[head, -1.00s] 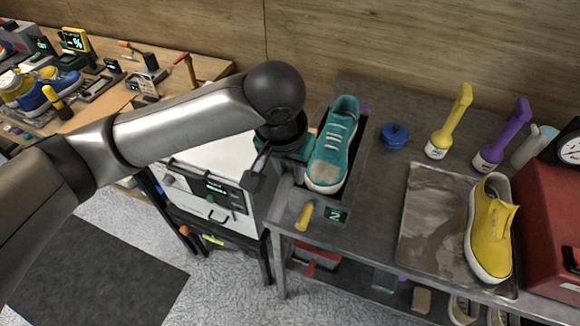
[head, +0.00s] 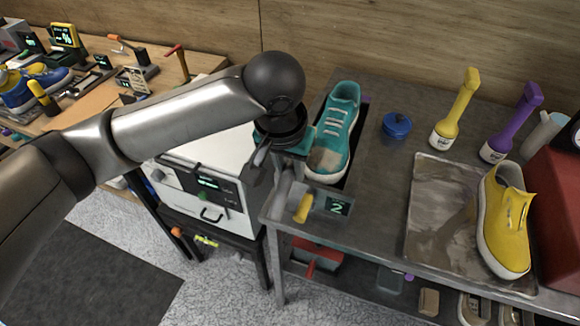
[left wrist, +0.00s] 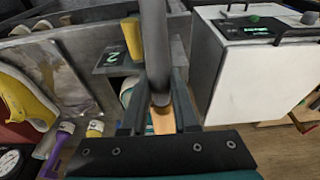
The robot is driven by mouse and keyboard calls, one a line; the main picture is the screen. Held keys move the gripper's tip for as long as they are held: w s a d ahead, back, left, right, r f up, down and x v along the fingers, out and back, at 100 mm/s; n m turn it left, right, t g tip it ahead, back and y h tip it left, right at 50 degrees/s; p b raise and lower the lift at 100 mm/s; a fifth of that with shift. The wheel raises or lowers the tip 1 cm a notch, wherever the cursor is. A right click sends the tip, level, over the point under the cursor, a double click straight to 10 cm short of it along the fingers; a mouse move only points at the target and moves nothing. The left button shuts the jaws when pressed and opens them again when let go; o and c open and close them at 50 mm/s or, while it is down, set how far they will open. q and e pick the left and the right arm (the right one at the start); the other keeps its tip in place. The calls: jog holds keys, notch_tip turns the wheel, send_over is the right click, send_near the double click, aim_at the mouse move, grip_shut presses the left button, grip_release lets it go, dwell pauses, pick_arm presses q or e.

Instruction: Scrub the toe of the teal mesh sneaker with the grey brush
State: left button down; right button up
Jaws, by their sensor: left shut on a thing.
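The teal mesh sneaker (head: 338,118) sits on a stand at the table's left end, with its toe towards me. The toe has a brownish-grey dirty patch. My left gripper (head: 264,158) is just left of the sneaker, apart from the toe, and points down. In the left wrist view the gripper (left wrist: 157,88) is shut on a long dark grey handle (left wrist: 154,40), which I take for the grey brush. Its bristles cannot be made out. The sneaker is not clearly visible in the left wrist view. My right gripper is out of view.
The stand has a yellow knob (head: 303,208) and a display reading 2 (head: 338,206). A white box machine (head: 208,185) stands left of the table. A blue lidded pot (head: 397,125), yellow and purple brushes, and a yellow sneaker (head: 503,225) on a tray (head: 432,205) are to the right.

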pick_arm(q)
jog(key=shift+b+x, duration=0.3)
jog(key=shift+x, duration=1.15)
dwell(0.3)
